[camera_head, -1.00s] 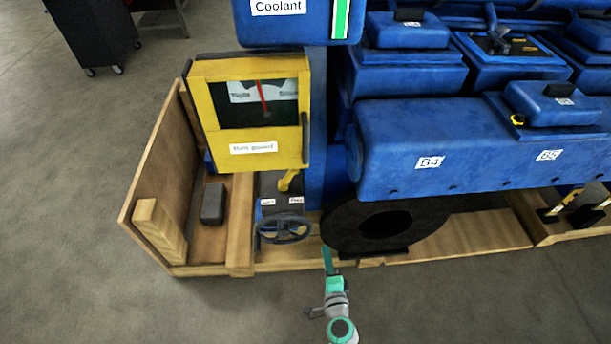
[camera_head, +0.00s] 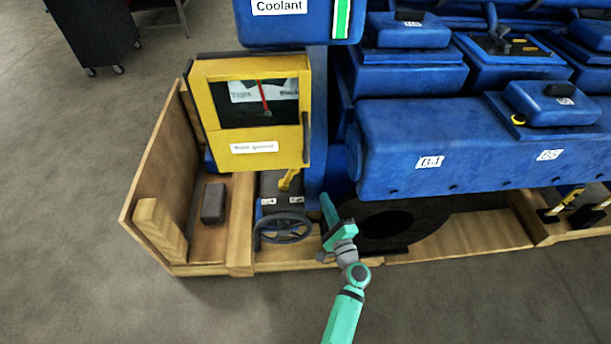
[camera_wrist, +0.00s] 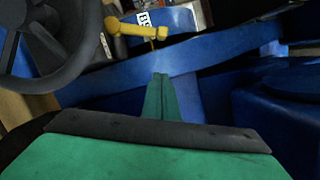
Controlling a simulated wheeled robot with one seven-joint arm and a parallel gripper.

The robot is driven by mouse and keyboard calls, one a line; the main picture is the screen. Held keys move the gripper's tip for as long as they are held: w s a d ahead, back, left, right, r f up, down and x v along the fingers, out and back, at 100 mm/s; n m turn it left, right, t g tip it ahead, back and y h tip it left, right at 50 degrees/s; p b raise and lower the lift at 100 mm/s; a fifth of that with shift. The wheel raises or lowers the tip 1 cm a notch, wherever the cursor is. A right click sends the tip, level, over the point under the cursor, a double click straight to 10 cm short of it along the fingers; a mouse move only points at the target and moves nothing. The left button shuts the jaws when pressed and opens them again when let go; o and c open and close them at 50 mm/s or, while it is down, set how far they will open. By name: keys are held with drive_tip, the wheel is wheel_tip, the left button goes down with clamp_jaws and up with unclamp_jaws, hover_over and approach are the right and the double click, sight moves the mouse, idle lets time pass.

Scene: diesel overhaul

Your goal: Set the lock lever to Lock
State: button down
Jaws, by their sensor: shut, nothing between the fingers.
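A yellow lever (camera_head: 287,181) sits on a dark box under the yellow belt guard, above the handwheel. Two small white labels (camera_head: 268,201) lie in front of it, too small to read surely. In the wrist view the yellow lever (camera_wrist: 140,29) shows at the top, with part of a white label behind it. My gripper (camera_head: 325,199) is shut and empty, to the right of the lever and apart from it. Its green fingertips (camera_wrist: 160,82) show together in the wrist view, below the lever.
The dark handwheel (camera_head: 284,228) stands close left of my gripper and shows large in the wrist view (camera_wrist: 45,45). The yellow belt guard (camera_head: 250,112) overhangs the lever. A blue post (camera_head: 316,165) and a black ring (camera_head: 388,224) are close by. Open floor lies in front.

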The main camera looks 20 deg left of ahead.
sight(314, 168)
drive_tip(key=x, duration=1)
drive_tip(key=shift+w+d, duration=0.1)
drive_tip(key=a, duration=0.1)
drive_tip(key=s+a+r, duration=0.1)
drive_tip(key=a, duration=0.1)
drive_tip(key=shift+s+a+r, duration=0.3)
drive_tip(key=shift+a, duration=0.1)
drive_tip(key=shift+w+d, duration=0.1)
